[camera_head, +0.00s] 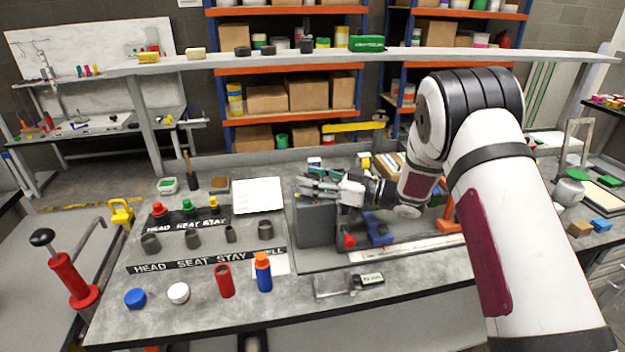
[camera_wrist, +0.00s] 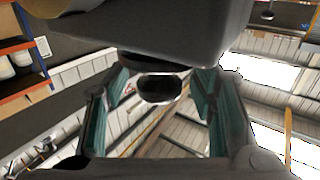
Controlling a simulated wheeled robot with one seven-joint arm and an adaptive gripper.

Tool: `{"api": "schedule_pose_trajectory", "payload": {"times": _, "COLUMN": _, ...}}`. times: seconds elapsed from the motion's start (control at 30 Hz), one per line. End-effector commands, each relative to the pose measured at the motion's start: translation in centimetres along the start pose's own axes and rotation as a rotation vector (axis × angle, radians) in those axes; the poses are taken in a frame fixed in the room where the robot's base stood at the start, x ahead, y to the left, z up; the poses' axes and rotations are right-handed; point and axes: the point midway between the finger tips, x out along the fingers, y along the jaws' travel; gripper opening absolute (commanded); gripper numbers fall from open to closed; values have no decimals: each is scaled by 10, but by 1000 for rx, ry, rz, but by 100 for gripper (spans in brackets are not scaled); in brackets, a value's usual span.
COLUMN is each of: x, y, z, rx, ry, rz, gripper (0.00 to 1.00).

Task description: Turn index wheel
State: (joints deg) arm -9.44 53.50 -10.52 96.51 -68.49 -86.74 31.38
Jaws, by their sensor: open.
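My gripper (camera_head: 322,187) reaches left over the top of a dark grey box (camera_head: 317,223) on the bench. In the wrist view, my gripper (camera_wrist: 162,95) is open, with a teal-padded finger on either side of a dark round part (camera_wrist: 160,88). This part sits against the large grey body (camera_wrist: 180,35) that fills the top of that view, and it looks like the index wheel. A gap shows between each pad and the round part. In the head view the fingers and wrist hide the round part, so I cannot confirm the wheel there.
A blue fixture (camera_head: 378,230) with a red knob (camera_head: 348,241) stands just right of the box. A clear holder (camera_head: 334,286) lies in front. Red and blue-orange bottles (camera_head: 263,272), caps and grey rings stand to the left. A raised shelf (camera_head: 300,60) spans behind the arm.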

Motion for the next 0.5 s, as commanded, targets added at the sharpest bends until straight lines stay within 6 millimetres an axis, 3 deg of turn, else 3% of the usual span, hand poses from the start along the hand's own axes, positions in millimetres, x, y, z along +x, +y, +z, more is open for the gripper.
{"api": "schedule_pose_trajectory", "payload": {"times": 0.5, "x": 0, "y": 0, "z": -81, "rx": -2, "ry": 1, "rz": -1, "gripper": 51}}
